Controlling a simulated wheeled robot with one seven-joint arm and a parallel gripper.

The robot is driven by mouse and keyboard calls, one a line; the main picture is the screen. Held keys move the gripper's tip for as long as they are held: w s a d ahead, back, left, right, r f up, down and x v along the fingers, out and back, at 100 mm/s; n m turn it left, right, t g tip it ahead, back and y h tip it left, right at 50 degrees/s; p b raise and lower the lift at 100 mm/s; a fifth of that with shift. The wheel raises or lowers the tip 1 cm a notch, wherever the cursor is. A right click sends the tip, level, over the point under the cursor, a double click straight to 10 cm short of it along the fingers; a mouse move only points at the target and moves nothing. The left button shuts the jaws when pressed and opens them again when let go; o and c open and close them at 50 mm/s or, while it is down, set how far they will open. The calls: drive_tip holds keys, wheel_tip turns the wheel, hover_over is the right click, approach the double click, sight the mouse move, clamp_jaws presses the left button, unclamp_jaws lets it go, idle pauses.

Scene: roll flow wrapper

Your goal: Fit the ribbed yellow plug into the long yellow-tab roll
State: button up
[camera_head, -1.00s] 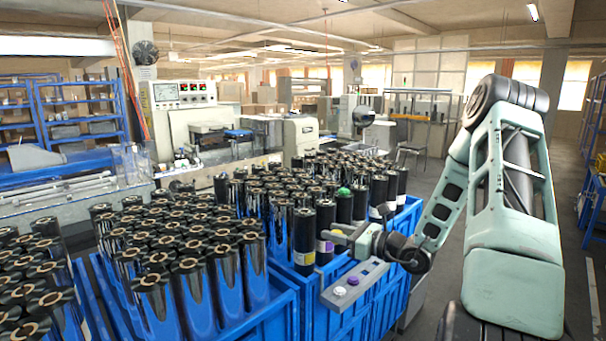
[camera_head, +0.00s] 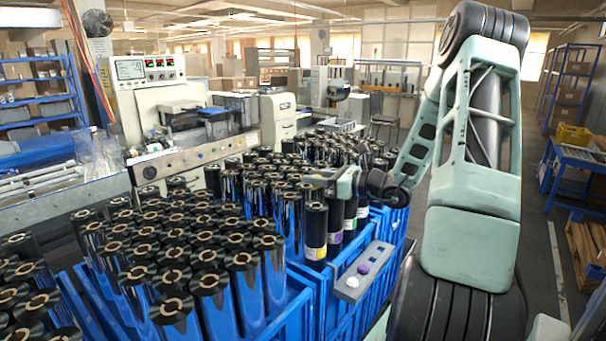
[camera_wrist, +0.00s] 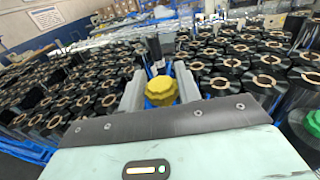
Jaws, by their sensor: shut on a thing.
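The ribbed yellow plug (camera_wrist: 162,91) is between the two fingers of my gripper (camera_wrist: 161,88) in the wrist view, and the gripper is shut on it. In the head view my gripper (camera_head: 322,179) is above the front corner of the roll crate. The long roll with a yellow band (camera_head: 315,240) stands upright there, just below the gripper, with its open core up. The gripper is apart from the roll. The plug cannot be made out in the head view.
Rolls with purple (camera_head: 335,237) and other labels stand close beside it. A grey holder bar (camera_head: 378,253) with a purple knob (camera_head: 363,269) and a white knob (camera_head: 352,282) lies on the blue crate (camera_head: 330,295). A green plug (camera_wrist: 315,122) shows at right in the wrist view.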

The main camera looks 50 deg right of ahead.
drive_tip(key=shift+f+b, duration=2.45)
drive_tip(key=shift+f, duration=0.5)
drive_tip(key=shift+r+p, duration=0.25)
drive_tip(key=shift+p, duration=0.15)
drive_tip(key=shift+r+p, duration=0.5)
drive_tip(key=shift+r, duration=0.1)
drive_tip(key=shift+r, duration=0.1)
idle(0.4)
drive_tip(key=shift+r+p, duration=0.7)
drive_tip(key=shift+p, duration=0.05)
drive_tip(key=shift+f+b, duration=0.85)
drive_tip(key=shift+f, duration=0.4)
idle(0.8)
